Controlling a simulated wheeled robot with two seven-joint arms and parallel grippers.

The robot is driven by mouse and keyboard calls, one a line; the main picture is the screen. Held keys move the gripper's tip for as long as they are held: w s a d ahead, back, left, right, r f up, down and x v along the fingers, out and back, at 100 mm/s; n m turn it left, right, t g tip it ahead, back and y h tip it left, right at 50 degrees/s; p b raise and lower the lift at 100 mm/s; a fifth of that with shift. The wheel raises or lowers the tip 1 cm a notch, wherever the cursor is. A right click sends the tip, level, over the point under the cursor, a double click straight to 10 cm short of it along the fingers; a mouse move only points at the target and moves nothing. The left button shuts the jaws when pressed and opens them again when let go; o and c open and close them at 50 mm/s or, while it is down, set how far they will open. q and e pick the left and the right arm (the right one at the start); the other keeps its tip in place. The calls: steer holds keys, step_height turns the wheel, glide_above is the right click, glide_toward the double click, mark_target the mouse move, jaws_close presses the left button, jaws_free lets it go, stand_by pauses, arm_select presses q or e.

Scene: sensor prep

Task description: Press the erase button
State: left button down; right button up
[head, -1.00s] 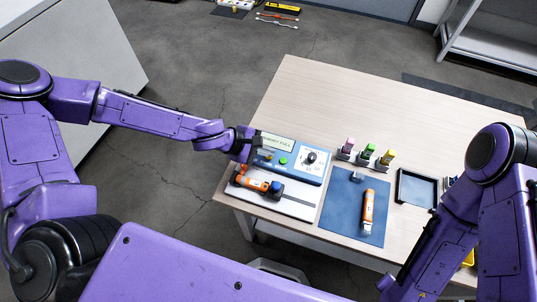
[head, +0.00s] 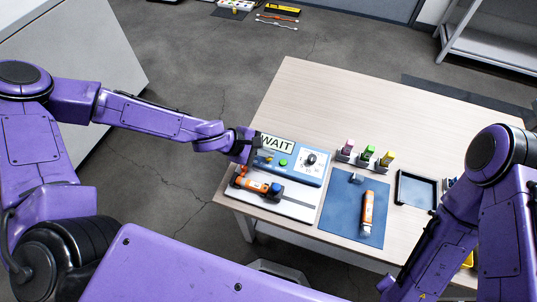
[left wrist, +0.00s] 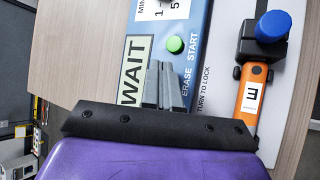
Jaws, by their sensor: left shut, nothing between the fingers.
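The blue control box (head: 312,178) stands at the table's near left, with a display (head: 277,145) that reads WAIT. A green button (head: 283,162) is on its panel; it also shows in the left wrist view (left wrist: 174,44), beside the START label. The ERASE label (left wrist: 187,82) is just right of my finger tips. My left gripper (left wrist: 165,68) is shut and empty, its tips down at the panel by that label. The fingers hide the erase button there, and I cannot tell whether they touch it.
An orange sensor (head: 252,183) with a blue knob lies in a white fixture (head: 295,207) before the box. Another orange sensor (head: 367,213) lies on a blue mat (head: 340,222). Several coloured vials and a dark tray (head: 415,189) are further right. The back of the table is clear.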

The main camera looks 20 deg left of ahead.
mark_target(266, 159)
arm_select(q)
steer(key=shift+r, duration=0.4)
step_height(266, 159, up, 5)
steer(key=p, duration=0.5)
steer(key=shift+r, duration=0.1)
stand_by(0.6)
